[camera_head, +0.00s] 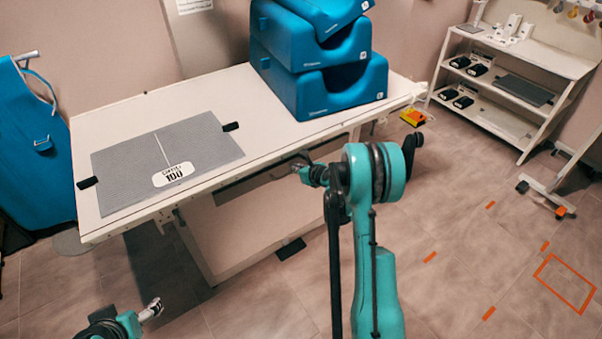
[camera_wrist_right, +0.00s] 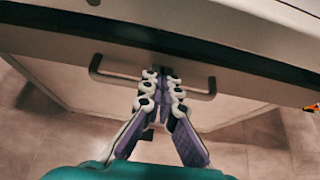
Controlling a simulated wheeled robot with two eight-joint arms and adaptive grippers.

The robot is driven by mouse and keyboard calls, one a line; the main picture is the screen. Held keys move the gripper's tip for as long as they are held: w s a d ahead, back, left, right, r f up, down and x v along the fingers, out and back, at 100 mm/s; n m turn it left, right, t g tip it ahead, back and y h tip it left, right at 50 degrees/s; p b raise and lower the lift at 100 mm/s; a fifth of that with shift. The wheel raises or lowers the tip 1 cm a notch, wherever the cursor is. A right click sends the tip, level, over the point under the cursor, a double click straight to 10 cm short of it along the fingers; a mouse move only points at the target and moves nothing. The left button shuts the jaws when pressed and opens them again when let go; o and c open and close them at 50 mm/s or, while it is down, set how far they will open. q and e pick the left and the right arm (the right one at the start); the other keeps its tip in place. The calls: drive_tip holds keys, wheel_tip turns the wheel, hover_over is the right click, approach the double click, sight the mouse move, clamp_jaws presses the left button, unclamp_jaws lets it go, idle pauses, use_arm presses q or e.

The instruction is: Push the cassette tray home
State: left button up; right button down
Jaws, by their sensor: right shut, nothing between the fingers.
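The cassette tray (camera_head: 240,187) is a grey, dark-edged drawer under the front edge of the table, and it seems to stick out a little. In the right wrist view its dark bar handle (camera_wrist_right: 205,95) runs across below the table edge. My right gripper (camera_head: 301,167) is at the tray front. In the right wrist view its fingertips (camera_wrist_right: 163,75) are together at the middle of the handle, shut and empty, hiding part of the bar. I cannot tell if they touch it. My left gripper (camera_head: 152,308) is low at the left, away from the tray.
The white table (camera_head: 215,92) carries a grey flat panel (camera_head: 120,165) and stacked blue cushions (camera_head: 330,85). A blue apron (camera_head: 35,145) hangs at the left. A shelf cart (camera_head: 510,100) stands at the back right. The floor at the right is mostly clear.

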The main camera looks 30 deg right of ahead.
sight(289, 160)
drive_tip(key=shift+w+a+f, duration=0.1)
drive_tip(key=shift+w+f, duration=0.15)
drive_tip(key=shift+w, duration=0.25)
drive_tip(key=w, duration=0.5)
drive_tip(key=shift+a, duration=0.25)
drive_tip(key=shift+s, duration=0.1)
